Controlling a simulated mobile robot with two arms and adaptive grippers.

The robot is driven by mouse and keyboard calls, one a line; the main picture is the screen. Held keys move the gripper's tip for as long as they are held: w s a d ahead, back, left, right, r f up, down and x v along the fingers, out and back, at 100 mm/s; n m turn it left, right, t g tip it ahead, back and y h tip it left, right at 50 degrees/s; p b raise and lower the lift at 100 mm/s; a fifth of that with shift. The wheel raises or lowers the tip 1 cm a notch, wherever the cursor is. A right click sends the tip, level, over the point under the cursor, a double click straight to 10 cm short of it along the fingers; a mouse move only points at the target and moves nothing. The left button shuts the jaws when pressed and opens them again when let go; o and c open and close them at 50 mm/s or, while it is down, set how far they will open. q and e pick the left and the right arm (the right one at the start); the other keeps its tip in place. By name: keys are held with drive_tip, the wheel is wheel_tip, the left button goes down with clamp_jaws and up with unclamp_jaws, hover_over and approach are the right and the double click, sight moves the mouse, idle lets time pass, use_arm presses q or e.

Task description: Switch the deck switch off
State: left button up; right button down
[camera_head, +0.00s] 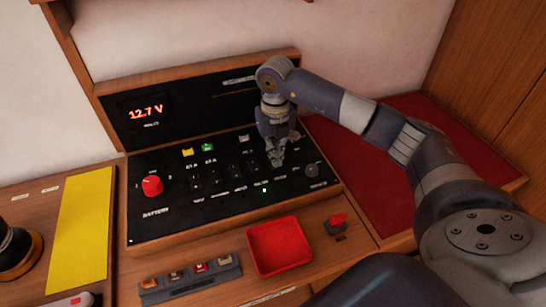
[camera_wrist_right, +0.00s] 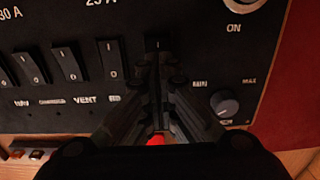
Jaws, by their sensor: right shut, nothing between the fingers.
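The black switch panel (camera_head: 150,222) has a row of black rocker switches. My right gripper (camera_head: 276,160) is shut and empty, pointing down over the right end of this row. In the right wrist view its fingertips (camera_wrist_right: 156,68) are at a rocker switch (camera_wrist_right: 155,44), of which only the top end with a mark shows. I cannot tell if they touch it. The gripper hides that switch's label, so I cannot confirm it is the deck switch. A green light (camera_head: 264,190) glows on the panel, below the row. My left gripper is not in view.
Several other rockers stand left of the gripper, including the one above "VENT" (camera_wrist_right: 66,64). A grey knob (camera_wrist_right: 225,103) is to its right. A red battery knob (camera_head: 152,186), a red tray (camera_head: 278,246) and a "12.7 V" display (camera_head: 146,113) are around it.

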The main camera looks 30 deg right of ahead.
drive_tip(key=shift+r+p, duration=1.65)
drive_tip(key=shift+r, duration=1.15)
